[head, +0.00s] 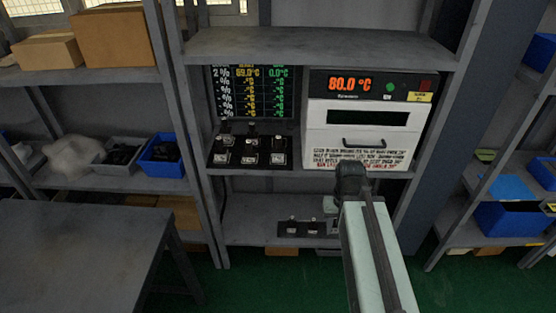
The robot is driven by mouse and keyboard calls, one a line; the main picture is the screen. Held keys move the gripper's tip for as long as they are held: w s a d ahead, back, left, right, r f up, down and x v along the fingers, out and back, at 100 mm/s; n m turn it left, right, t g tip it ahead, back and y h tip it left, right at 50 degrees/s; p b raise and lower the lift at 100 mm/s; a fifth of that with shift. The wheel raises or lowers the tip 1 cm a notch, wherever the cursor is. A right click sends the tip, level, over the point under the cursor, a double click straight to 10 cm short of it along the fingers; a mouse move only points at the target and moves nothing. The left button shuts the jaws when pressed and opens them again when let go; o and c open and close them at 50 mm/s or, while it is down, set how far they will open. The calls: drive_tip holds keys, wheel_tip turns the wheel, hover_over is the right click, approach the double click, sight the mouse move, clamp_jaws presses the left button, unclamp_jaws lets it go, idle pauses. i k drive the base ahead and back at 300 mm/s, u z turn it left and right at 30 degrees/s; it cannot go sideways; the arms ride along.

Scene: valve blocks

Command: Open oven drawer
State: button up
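The oven (316,115) is a white box on the middle shelf, with a black top panel reading 80.0°C in red. Its white drawer front (325,140) carries a dark handle (364,143) below a dark window strip, with printed text underneath. The drawer looks shut. My arm reaches up from the bottom of the head view. My dark gripper (352,170) appears just below the handle in the picture and covers part of the printed text. The gap in depth between them cannot be judged. The fingers are too small and dark to read as open or shut.
A black display (250,92) and several valve blocks on a black board (250,148) stand left of the oven. The shelf (320,44) has side posts and a board above. A grey table (75,245) is at lower left. Blue bins (163,167) sit on side shelves.

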sight(323, 148)
drive_tip(key=z, duration=0.05)
drive_tip(key=k, duration=1.1)
drive_tip(key=u, duration=0.75)
drive_tip(key=i, duration=1.25)
drive_tip(key=u, duration=0.05)
